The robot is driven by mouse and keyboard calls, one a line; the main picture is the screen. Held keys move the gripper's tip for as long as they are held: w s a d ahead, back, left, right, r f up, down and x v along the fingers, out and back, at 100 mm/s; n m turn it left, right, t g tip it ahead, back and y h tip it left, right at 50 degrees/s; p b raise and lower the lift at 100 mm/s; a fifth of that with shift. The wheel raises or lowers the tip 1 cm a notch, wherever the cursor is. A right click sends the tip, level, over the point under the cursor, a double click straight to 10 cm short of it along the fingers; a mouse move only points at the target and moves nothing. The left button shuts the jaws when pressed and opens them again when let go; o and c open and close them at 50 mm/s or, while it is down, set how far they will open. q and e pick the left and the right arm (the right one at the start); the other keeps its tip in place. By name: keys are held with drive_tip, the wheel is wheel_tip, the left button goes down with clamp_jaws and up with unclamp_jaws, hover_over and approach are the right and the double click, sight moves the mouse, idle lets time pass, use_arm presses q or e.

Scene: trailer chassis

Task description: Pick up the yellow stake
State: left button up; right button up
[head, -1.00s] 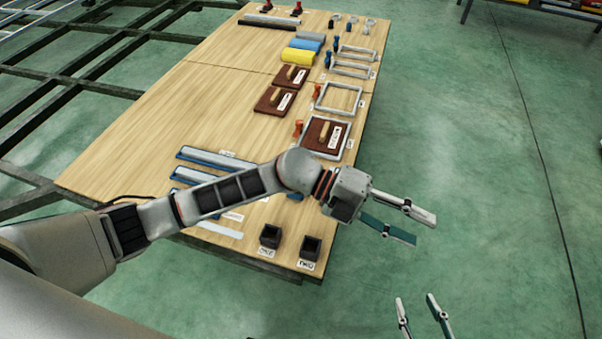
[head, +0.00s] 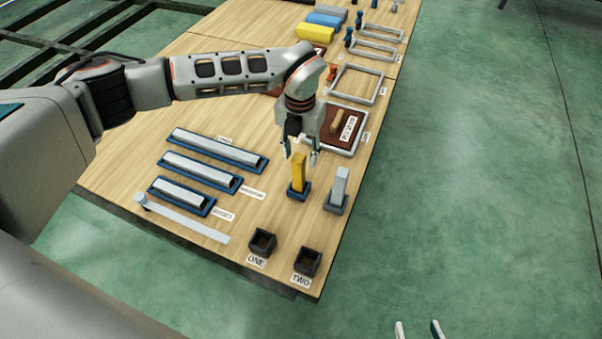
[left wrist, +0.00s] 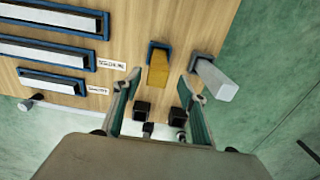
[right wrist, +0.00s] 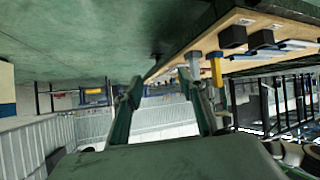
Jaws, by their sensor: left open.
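The yellow stake (head: 299,173) stands upright in a small blue socket (head: 296,193) near the table's right edge. It also shows in the left wrist view (left wrist: 157,72) and the right wrist view (right wrist: 216,70). My left gripper (head: 301,155) is open and points down above the stake. In the left wrist view the stake lies between the two apart fingers (left wrist: 157,88), which do not appear to touch it. My right gripper (head: 418,329) is open and empty, low over the floor beyond the table; its spread fingers show in the right wrist view (right wrist: 160,82).
A grey stake (head: 341,182) stands in a socket just right of the yellow one. Black boxes labelled ONE (head: 262,242) and TWO (head: 307,262) stand at the near corner. Blue trays with grey bars (head: 203,169) lie left. A framed brown board (head: 335,132) lies behind.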

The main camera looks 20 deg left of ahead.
sight(299, 167)
use_arm(q)
drive_tip(key=shift+s+f, duration=0.1)
drive_tip(key=shift+f, duration=0.75)
drive_tip(key=f+b, duration=0.1)
drive_tip(key=f, duration=0.1)
drive_tip(key=f+b, duration=0.1)
drive_tip(key=f, duration=0.1)
drive_tip(key=shift+a+f, duration=0.2)
drive_tip(key=shift+f, duration=0.2)
drive_tip(key=shift+f+b, duration=0.1)
drive_tip(key=shift+b, duration=0.2)
drive_tip(key=shift+r, duration=0.35)
clamp_jaws()
use_arm(e)
drive_tip(key=shift+w+a+r+m+t+y, duration=0.15)
drive_tip(key=shift+w+a+r+m+y, duration=0.1)
drive_tip(key=shift+a+r, duration=0.25)
drive_tip(key=shift+w+a+r+m+t+y, duration=0.15)
drive_tip(key=shift+w+a+r, duration=0.15)
drive_tip(key=shift+a, duration=0.3)
